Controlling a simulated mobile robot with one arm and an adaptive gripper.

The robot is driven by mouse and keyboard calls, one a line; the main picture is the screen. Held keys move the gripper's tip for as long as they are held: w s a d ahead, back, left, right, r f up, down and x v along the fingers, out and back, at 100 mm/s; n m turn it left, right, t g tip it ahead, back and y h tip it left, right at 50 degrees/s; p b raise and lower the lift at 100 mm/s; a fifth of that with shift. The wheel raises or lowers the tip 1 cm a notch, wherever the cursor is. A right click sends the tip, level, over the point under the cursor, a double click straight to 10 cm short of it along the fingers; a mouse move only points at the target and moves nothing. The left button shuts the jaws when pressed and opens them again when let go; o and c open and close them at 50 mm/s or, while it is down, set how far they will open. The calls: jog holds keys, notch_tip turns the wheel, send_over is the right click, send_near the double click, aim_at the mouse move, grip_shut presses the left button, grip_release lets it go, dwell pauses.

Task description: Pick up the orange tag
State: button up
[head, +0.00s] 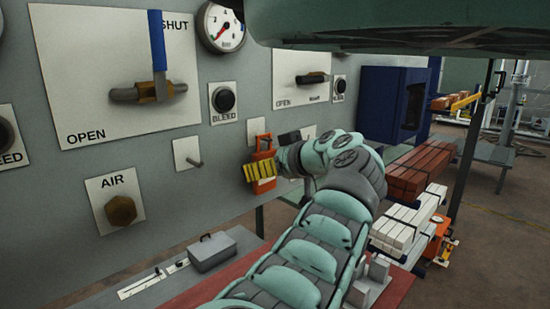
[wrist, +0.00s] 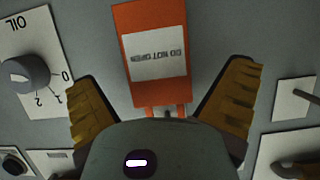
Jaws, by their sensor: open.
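The orange tag (wrist: 152,60) carries a white label reading "DO NOT OPEN", upside down in the wrist view. It hangs against the grey panel, and a peg or hook shows at its strap end. My gripper (wrist: 165,75) is open, with one yellow-brown finger on each side of the tag and a visible gap to both. In the head view the tag (head: 264,186) is partly hidden behind my gripper (head: 260,170), its orange showing above and below a yellow finger. The depth between fingers and tag is hard to tell.
The panel holds a blue-handled valve (head: 157,50), a gauge (head: 221,27), a BLEED knob (head: 224,99), an AIR knob (head: 121,210) and a bare peg (head: 194,161) left of the tag. An OIL dial (wrist: 25,73) sits left in the wrist view. A grey box (head: 212,252) stands below.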

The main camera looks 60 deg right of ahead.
jog(key=shift+x, duration=0.85)
jog(key=shift+s+f, duration=0.1)
jog(key=shift+f, duration=0.05)
jog(key=shift+c, duration=0.3)
jog(key=c, duration=1.1)
